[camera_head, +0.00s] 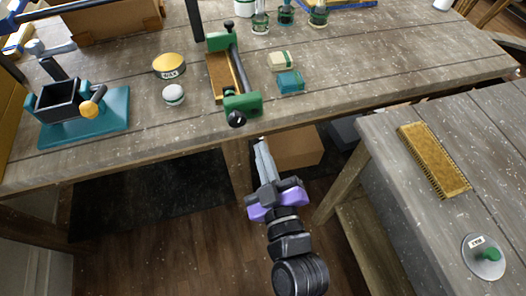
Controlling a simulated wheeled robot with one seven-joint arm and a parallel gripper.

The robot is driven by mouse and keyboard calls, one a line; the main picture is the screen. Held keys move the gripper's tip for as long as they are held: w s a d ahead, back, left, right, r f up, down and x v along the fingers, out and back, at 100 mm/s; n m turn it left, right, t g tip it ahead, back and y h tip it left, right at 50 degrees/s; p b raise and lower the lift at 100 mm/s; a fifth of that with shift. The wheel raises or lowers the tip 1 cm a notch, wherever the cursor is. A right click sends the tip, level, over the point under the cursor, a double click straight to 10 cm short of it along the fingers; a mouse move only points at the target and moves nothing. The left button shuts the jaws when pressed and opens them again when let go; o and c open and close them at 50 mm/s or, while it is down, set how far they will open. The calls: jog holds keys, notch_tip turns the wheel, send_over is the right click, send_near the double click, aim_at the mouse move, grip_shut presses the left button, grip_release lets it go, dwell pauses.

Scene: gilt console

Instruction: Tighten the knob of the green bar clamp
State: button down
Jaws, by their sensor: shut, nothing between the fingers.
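The green bar clamp (243,103) lies on the wooden workbench near its front edge, with a dark bar and a wooden piece (220,78) between its green ends. Its black knob (236,119) is at the near end, by the bench edge. My gripper (262,143) is below and right of the knob in the picture, in front of the bench edge. Its long grey fingers are together and hold nothing. They appear apart from the knob; the exact gap in depth is hard to tell.
A teal-based vise (82,118) and a yellow-lidded tin (169,65) stand left on the workbench (330,100). A teal block (290,82) lies right of the clamp. A cardboard box (297,148) sits below.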

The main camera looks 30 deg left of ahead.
aim_at(237, 120)
jog(key=shift+w+a+r+n+p, duration=0.1)
jog(key=shift+w+a+n+p, duration=0.2)
jog(key=shift+w+a+n, duration=0.7)
jog(key=shift+w+a+r+n+p, duration=0.25)
jog(key=shift+w+a+n, duration=0.35)
jog(key=shift+n, duration=0.75)
jog(key=shift+w+a+n+p, duration=0.35)
jog(key=shift+w+a+n, duration=0.3)
jog(key=shift+a+n, duration=0.4)
jog(key=shift+s+a+r+p, duration=0.1)
jog(key=shift+s+a+p, duration=0.1)
jog(key=shift+s+p, duration=0.25)
jog(key=shift+s+a+f+b, duration=0.2)
jog(key=shift+f+b, duration=0.15)
jog(key=shift+b, duration=0.75)
jog(key=shift+s+a+f+b, duration=0.15)
jog(key=shift+f+b, duration=0.2)
jog(key=shift+b, duration=0.75)
jog(key=shift+w+d+f+y+b, duration=0.1)
jog(key=shift+w+d+y+b, duration=0.15)
jog(key=shift+b, duration=0.6)
